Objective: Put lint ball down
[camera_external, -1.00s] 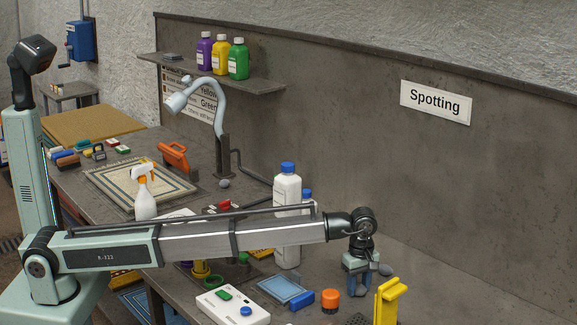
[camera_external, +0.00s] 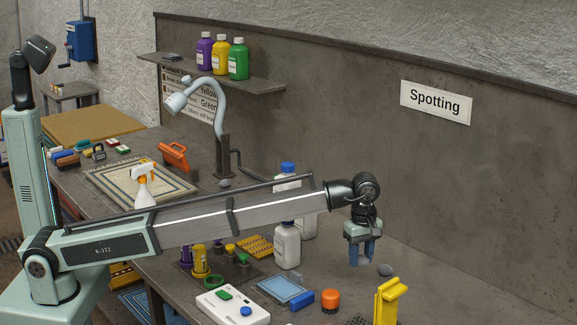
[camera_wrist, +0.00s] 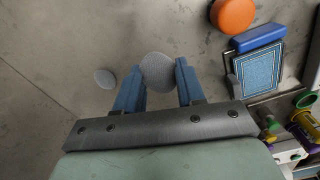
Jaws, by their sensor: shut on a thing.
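My gripper (camera_external: 362,263) hangs above the right part of the table, fingers pointing down. In the wrist view its two blue fingers (camera_wrist: 160,66) are shut on a grey, ridged lint ball (camera_wrist: 158,76), which sits between the fingertips. In the external view that ball cannot be made out clearly between the fingers. A second, similar grey lint ball (camera_wrist: 104,79) lies on the table to the left of the fingers in the wrist view. In the external view this second ball (camera_external: 385,270) lies just right of my gripper and lower.
A yellow upright holder (camera_external: 387,302) stands in front. White bottles (camera_external: 287,247) stand behind left. The table (camera_external: 440,290) farther right is bare.

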